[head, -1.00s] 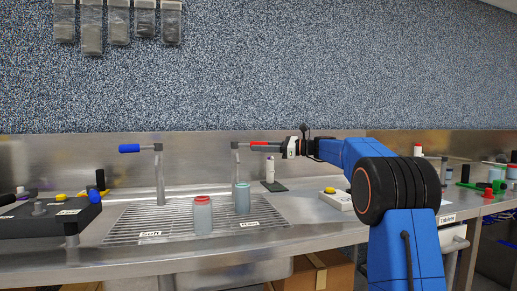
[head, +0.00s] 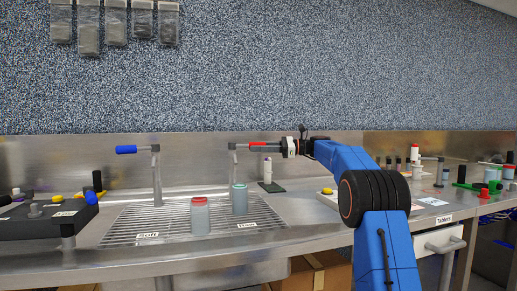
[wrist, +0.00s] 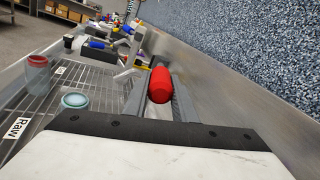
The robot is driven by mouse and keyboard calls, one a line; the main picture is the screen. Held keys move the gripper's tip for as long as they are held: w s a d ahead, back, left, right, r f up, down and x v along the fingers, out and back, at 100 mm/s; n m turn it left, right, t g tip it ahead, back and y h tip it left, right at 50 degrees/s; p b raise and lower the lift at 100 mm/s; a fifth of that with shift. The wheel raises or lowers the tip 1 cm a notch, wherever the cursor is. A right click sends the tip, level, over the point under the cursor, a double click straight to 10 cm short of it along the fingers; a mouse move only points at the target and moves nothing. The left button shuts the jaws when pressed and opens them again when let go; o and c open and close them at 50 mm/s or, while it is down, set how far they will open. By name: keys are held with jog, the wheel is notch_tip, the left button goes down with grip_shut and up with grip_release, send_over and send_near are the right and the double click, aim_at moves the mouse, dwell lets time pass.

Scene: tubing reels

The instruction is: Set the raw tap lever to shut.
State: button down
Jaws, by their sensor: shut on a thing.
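The raw tap (head: 233,160) stands at the right of the sink grille, and its lever with a red handle (head: 258,144) points right, roughly level. My gripper (head: 277,146) is shut on the red handle. In the wrist view the red handle (wrist: 160,85) lies between my two fingers, with its far end showing. The other tap (head: 157,175), with a blue handle (head: 127,149), stands to the left. The "Raw" label (head: 247,226) is on the front edge of the grille.
A red-topped bottle (head: 200,216) and a teal-topped bottle (head: 239,200) stand on the grille (head: 130,225) below the taps. A white bottle (head: 267,170) stands on a dark pad behind my gripper. The steel back wall runs close behind the lever.

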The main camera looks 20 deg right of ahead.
jog(key=shift+r, duration=0.1)
jog(key=c, duration=1.5)
grip_release()
jog(key=shift+o, duration=0.2)
jog(key=shift+d, duration=0.1)
jog(key=v, duration=1.7)
jog(key=shift+d, duration=0.1)
